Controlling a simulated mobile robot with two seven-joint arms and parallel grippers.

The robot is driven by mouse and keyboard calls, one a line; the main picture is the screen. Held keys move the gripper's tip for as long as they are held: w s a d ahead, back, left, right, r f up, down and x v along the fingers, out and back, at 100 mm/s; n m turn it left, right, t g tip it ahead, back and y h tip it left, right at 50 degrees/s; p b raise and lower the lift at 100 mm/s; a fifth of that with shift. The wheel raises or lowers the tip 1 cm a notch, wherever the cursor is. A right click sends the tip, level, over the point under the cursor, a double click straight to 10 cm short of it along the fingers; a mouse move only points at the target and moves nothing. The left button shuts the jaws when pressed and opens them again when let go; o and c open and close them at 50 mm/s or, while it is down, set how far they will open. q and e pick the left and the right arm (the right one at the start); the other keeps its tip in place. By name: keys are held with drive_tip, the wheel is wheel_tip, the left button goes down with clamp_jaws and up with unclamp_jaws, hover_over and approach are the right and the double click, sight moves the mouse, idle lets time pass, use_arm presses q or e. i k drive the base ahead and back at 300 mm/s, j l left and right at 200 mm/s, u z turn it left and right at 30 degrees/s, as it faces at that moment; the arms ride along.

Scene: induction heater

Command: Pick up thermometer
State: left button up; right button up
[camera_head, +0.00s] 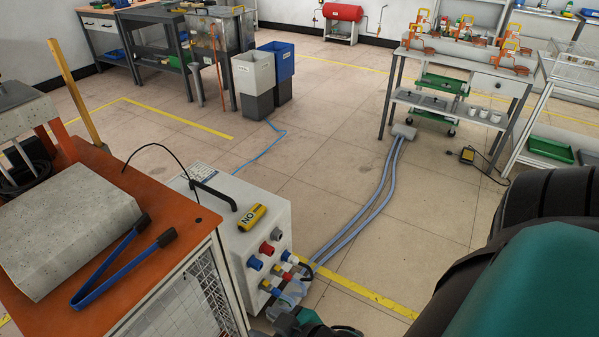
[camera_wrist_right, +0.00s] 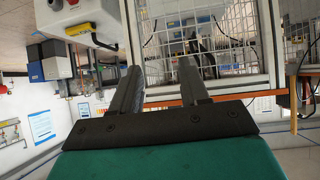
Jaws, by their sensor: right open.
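I cannot tell for certain which thing is the thermometer. A small yellow handheld-looking object (camera_head: 250,217) with dark lettering lies on top of the white power box (camera_head: 225,200), beside its black handle. In the right wrist view, this yellow object (camera_wrist_right: 78,29) is at the upper left. My right gripper (camera_head: 295,322) is low at the bottom of the head view, near the box's sockets, and only partly in frame. In the right wrist view, its two dark fingers (camera_wrist_right: 159,68) are apart with nothing between them. My left gripper does not show.
An orange-topped cart (camera_head: 150,200) with mesh sides stands left of the box, holding a concrete-like block (camera_head: 75,225) and blue-handled tongs (camera_head: 125,262). Grey hoses (camera_head: 372,210) run from the box across the floor. A workbench (camera_head: 465,60) stands at the back right. The middle floor is open.

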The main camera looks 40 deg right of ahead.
sight(248, 220)
drive_tip(key=z, duration=1)
drive_tip(key=i+l+z, duration=0.15)
drive_tip(key=l, duration=0.25)
drive_tip(key=i+l+z, duration=0.15)
drive_tip(key=l, duration=0.25)
drive_tip(key=i+l+z, duration=0.15)
drive_tip(key=l, duration=0.2)
drive_tip(key=i+l+z, duration=0.65)
drive_tip(key=i+l, duration=0.15)
drive_tip(key=i, duration=0.55)
drive_tip(key=i+l, duration=0.15)
drive_tip(key=i, duration=0.55)
drive_tip(key=i+u, duration=0.95)
drive_tip(key=u, duration=0.15)
drive_tip(key=i+u, duration=0.15)
drive_tip(key=u, duration=0.3)
drive_tip(key=i+u, duration=0.2)
drive_tip(key=u, duration=0.25)
drive_tip(key=i+l+u, duration=0.1)
drive_tip(key=u, duration=0.35)
drive_tip(key=i+u, duration=0.15)
drive_tip(key=u, duration=0.35)
drive_tip(key=i+u, duration=0.1)
drive_tip(key=u, duration=0.35)
drive_tip(key=i+l+u, duration=0.15)
drive_tip(key=u, duration=0.35)
